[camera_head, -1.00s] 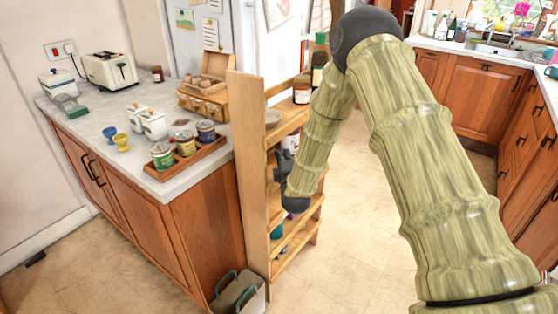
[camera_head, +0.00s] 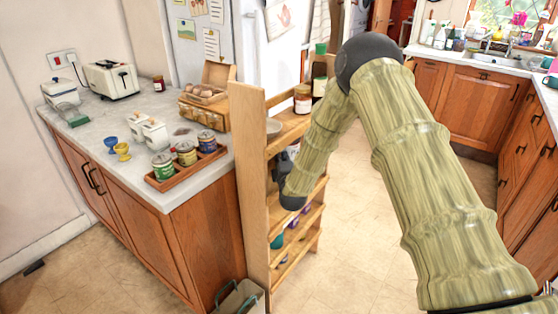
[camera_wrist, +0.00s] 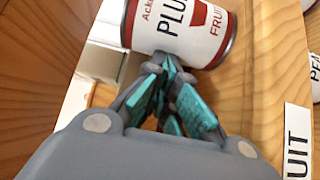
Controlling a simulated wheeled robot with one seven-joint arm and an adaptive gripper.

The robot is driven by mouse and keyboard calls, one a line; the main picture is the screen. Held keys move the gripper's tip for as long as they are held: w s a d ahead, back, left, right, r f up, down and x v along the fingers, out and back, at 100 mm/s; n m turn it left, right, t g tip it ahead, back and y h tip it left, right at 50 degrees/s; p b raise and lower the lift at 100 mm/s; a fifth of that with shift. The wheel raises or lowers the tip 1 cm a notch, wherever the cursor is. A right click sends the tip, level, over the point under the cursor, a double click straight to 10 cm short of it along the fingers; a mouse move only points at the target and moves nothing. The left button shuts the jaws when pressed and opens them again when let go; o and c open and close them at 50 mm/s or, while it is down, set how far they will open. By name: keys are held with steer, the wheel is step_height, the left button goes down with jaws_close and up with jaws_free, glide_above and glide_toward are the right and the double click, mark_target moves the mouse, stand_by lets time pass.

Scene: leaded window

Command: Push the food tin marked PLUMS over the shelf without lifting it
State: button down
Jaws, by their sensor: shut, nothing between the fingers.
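The tin marked PLUMS (camera_wrist: 182,28) shows at the top of the wrist view, with a white label, black and red lettering and a bare metal rim. It lies across the picture, which is itself tilted. My gripper (camera_wrist: 168,68) is shut and empty, its teal fingertips right at the tin's near side; whether they touch it I cannot tell. In the head view my gripper (camera_head: 283,163) is at a middle level of the wooden shelf unit (camera_head: 252,185). The tin cannot be made out there behind my arm.
A second tin (camera_wrist: 316,75), its lettering cut off, stands at the wrist view's right edge. A label ending in UIT (camera_wrist: 298,140) is on the wood nearby. A pale box (camera_wrist: 103,55) is left of my fingers. A jar (camera_head: 302,99) stands on the unit's upper shelf.

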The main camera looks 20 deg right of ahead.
mark_target(293, 148)
steer(key=w+d+b, duration=0.1)
steer(key=w+d, duration=0.1)
steer(key=d, duration=0.1)
steer(key=w+d+b, duration=0.1)
steer(key=w+d, duration=0.2)
steer(key=shift+w+d+b, duration=0.1)
steer(key=shift+d+b, duration=0.15)
steer(key=shift+b, duration=0.1)
steer(key=shift+r, duration=0.1)
